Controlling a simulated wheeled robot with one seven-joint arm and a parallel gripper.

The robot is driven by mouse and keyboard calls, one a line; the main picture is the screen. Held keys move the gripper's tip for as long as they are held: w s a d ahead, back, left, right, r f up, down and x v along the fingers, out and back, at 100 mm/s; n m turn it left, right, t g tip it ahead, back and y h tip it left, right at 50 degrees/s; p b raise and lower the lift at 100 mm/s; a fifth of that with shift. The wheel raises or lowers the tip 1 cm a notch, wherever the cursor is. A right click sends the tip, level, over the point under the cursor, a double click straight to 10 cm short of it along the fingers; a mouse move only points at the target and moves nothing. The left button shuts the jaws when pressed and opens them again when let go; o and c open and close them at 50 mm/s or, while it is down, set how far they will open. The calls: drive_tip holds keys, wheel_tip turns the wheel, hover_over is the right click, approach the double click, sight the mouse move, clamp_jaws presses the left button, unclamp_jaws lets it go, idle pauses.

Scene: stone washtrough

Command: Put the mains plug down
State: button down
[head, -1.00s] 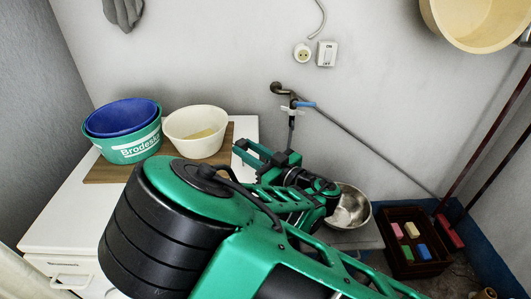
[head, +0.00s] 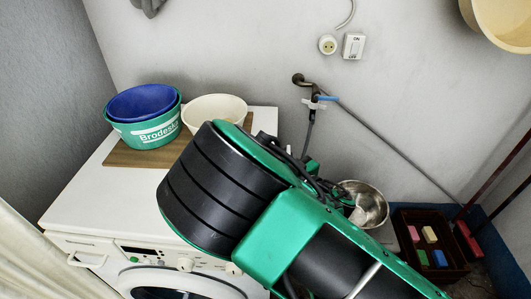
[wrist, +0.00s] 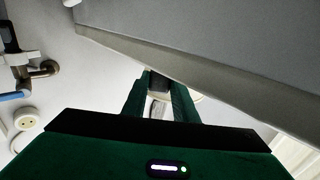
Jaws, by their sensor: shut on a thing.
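In the wrist view my gripper (wrist: 158,84) points away from the camera, its two green fingers close together. A small dark piece (wrist: 158,82) sits between the fingertips, which I take to be the mains plug; its shape and prongs cannot be made out. A pale patch shows between the fingers nearer the palm. In the head view my own arm hides the gripper and the plug. A round wall socket (head: 327,45) is on the back wall and also shows in the wrist view (wrist: 26,118); nothing is plugged into it.
A white washing machine (head: 75,205) carries a wooden board (head: 122,153) with blue and green basins (head: 150,125) and a cream bowl (head: 214,110). Behind my arm are a tap (head: 305,82), a metal bowl (head: 372,205) and a dark crate (head: 455,250). The machine's front left top is bare.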

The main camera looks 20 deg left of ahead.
drive_tip(key=shift+s+f, duration=0.1)
drive_tip(key=shift+f, duration=0.35)
drive_tip(key=c, duration=1.5)
unclamp_jaws()
drive_tip(key=shift+o, duration=0.3)
drive_tip(key=shift+f, duration=0.1)
drive_tip(key=shift+s, duration=0.1)
